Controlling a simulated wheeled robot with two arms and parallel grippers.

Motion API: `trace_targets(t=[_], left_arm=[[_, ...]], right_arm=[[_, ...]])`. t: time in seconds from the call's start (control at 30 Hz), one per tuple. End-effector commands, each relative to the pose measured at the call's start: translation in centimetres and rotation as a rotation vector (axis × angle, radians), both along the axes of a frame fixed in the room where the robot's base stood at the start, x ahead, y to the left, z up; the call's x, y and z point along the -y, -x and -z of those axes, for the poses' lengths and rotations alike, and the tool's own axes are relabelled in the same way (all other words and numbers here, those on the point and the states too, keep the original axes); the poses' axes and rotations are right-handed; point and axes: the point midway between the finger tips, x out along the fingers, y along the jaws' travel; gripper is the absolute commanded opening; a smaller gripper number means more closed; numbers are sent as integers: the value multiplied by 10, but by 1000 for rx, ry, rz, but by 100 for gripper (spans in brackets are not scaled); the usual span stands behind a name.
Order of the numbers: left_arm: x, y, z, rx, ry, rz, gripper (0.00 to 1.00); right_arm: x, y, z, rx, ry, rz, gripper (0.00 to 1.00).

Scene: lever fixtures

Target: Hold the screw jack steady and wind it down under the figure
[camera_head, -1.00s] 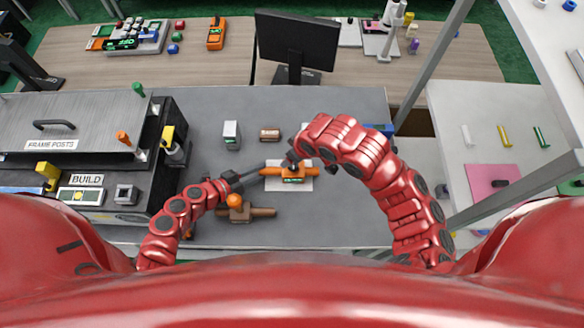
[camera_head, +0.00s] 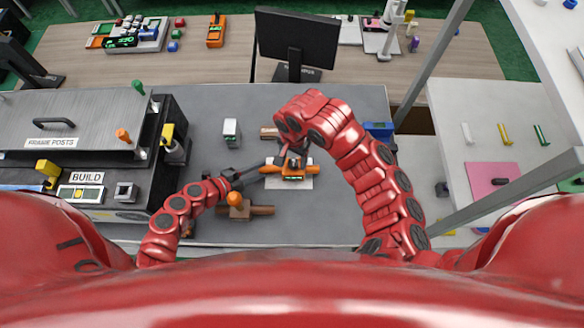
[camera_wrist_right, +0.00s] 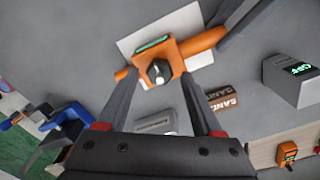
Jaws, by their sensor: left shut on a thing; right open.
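The screw jack (camera_head: 297,169) is an orange body with side bars and a small green display, on a white plate (camera_head: 300,184) on the grey bench. My left gripper (camera_head: 262,170) is shut on its left bar. In the right wrist view the jack (camera_wrist_right: 183,52) has a round dark knob (camera_wrist_right: 158,71) with a pale mark. My right gripper (camera_wrist_right: 160,78) is open, its fingertips on either side of the knob with gaps visible; contact is not evident. In the head view my right arm partly covers the jack's top. The display is too small to read.
A brown piece with an orange ball (camera_head: 234,199) lies near my left arm. A pale box (camera_head: 231,131) and brown sand blocks (camera_wrist_right: 225,98) stand behind the jack. A blue item (camera_head: 378,130) is at the back right. The bench's front right is clear.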

Motion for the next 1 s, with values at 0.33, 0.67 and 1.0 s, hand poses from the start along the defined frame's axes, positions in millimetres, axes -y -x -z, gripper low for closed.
trace_targets(t=[0.33, 0.67, 1.0], left_arm=[[0, 0, 0, 0, 0, 0, 0], [1, 0, 0, 1, 4, 4, 0], [2, 0, 0, 2, 6, 5, 0]], right_arm=[[0, 0, 30, 1, 0, -3, 68], [2, 2, 35, -3, 3, 1, 59], [3, 4, 38, -10, 5, 3, 0]])
